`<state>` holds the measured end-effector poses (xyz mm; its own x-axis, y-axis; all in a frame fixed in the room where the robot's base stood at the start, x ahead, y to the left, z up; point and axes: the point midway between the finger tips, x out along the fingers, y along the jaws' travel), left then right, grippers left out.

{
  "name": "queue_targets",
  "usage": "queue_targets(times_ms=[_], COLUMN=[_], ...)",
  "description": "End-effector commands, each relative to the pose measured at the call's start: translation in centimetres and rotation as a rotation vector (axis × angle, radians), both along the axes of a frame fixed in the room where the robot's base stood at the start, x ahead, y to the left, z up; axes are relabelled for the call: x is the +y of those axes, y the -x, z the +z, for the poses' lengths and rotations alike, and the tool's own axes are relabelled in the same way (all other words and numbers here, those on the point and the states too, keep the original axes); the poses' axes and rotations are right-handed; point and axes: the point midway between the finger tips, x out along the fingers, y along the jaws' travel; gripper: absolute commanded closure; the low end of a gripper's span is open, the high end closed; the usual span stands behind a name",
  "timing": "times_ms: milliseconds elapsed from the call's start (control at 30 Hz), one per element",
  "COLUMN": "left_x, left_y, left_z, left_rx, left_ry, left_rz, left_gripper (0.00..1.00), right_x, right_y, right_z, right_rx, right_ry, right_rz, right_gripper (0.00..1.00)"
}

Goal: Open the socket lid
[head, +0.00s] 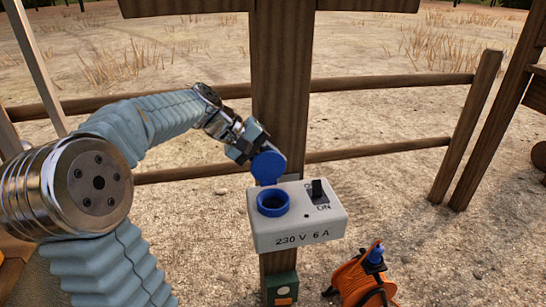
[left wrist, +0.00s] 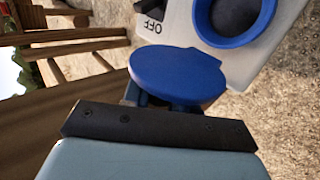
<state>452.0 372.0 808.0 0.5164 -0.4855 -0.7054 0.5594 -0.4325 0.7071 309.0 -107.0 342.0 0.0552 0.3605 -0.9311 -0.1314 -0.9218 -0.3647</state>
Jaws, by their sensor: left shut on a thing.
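The socket box (head: 297,228) is white, marked "230 V 6 A", and is mounted on a wooden post. Its blue round socket (head: 273,203) shows uncovered on top, and also in the left wrist view (left wrist: 235,18). The blue socket lid (head: 268,167) stands raised at the socket's back edge; it is large in the left wrist view (left wrist: 178,74). My left gripper (head: 250,146) is at the lid from behind and shut on it. Its fingertips are mostly hidden by the lid in the left wrist view. My right gripper is not in view.
A black switch (head: 317,188) sits on the box right of the socket. The wooden post (head: 281,90) rises behind the box. An orange cable reel (head: 362,282) with a blue plug stands below right. A green box (head: 282,289) is lower on the post. Fence rails run behind.

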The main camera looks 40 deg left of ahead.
Motion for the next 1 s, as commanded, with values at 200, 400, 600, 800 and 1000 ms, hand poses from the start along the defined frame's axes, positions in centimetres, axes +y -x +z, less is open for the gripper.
queue_targets(times_ms=[200,400,600,800,1000], left_x=[0.0,0.0,0.0,0.7,2.9], left_y=[-0.1,-0.1,0.0,0.6,2.9], left_z=[-0.1,-0.1,0.0,1.0,4.2], left_rx=[0.000,-0.001,0.000,-0.003,-0.003], left_ry=[-0.001,-0.001,-0.002,-0.002,-0.004], left_rz=[0.001,0.000,0.000,0.001,0.002], left_gripper=[1.00,0.49,0.49,0.49,0.49], right_x=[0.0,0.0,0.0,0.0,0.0], right_y=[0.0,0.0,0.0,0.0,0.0], right_z=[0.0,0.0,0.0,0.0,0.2], right_rx=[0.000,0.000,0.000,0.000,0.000], right_ry=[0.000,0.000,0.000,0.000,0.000], right_rz=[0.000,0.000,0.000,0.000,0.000], right_gripper=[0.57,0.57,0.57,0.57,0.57])
